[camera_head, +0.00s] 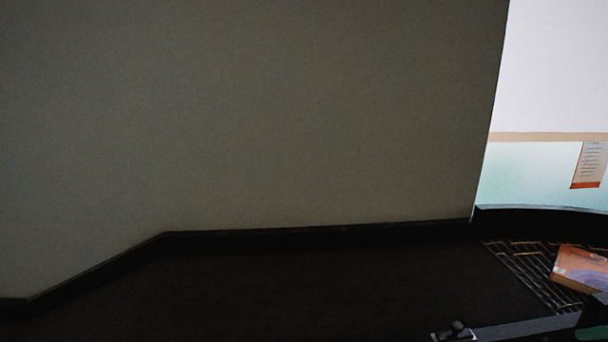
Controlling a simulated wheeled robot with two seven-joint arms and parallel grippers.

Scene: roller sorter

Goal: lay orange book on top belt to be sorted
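An orange book (580,268) with a pale purple pattern on its cover lies at the right edge of the head view. It rests at an angle on a dark surface marked with a light grid of lines (522,268), which looks like a roller bed. Its right side runs close to the picture edge, and a dark shape in the lower right corner stands near its front edge. I cannot make out either of my grippers. No belt can be told apart for certain in the dark area.
A large grey-brown panel (260,110) fills most of the view. Below it is a dark, bare surface (300,290) with a raised dark edge. A grey rail (525,327) runs along the lower right. An orange-and-white sheet (588,165) hangs on the pale wall behind.

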